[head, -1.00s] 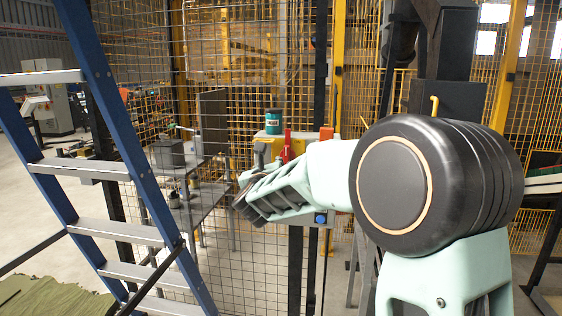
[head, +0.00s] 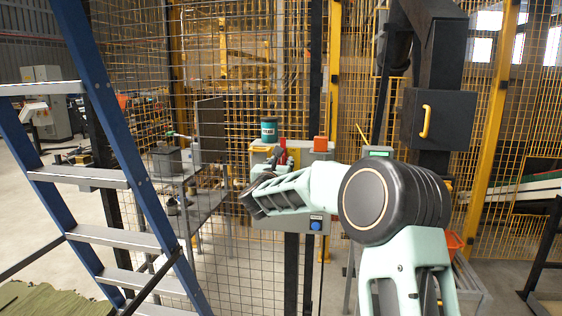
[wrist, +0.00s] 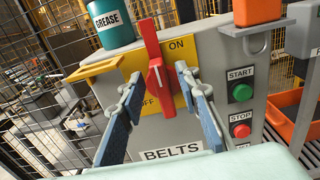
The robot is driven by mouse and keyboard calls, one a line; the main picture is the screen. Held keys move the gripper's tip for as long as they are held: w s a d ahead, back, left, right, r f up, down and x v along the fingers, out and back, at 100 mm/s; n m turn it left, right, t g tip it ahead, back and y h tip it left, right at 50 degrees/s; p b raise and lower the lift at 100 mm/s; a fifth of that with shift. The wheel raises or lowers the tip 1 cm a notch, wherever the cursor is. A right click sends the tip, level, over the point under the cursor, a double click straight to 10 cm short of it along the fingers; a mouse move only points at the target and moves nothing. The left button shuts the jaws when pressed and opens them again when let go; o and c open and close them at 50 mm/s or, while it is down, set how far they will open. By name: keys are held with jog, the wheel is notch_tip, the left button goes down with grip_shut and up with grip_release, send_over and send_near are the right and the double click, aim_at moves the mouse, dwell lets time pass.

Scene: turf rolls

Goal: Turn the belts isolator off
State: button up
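The belts isolator has a red handle (wrist: 157,68) on a yellow plate (wrist: 182,92) marked ON at upper right and OFF at lower left. The handle stands nearly upright, its top leaning slightly left. A BELTS label (wrist: 171,153) is below it on the grey panel. My gripper (wrist: 161,88) is open, with one blue-padded finger on each side of the handle's lower part; I see gaps and no clear contact. In the head view my gripper (head: 262,188) is in front of the panel (head: 290,222) and hides part of the isolator.
A green GREASE tin (wrist: 110,22) stands at the panel's upper left. An orange block (wrist: 257,10) sits on top at right. Green START (wrist: 241,92) and red STOP (wrist: 241,130) buttons are on the right. A blue stepladder (head: 110,150) stands at left, with wire mesh behind.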

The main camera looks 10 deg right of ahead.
jog(key=shift+w+d, duration=0.15)
jog(key=shift+w, duration=0.35)
grip_shut()
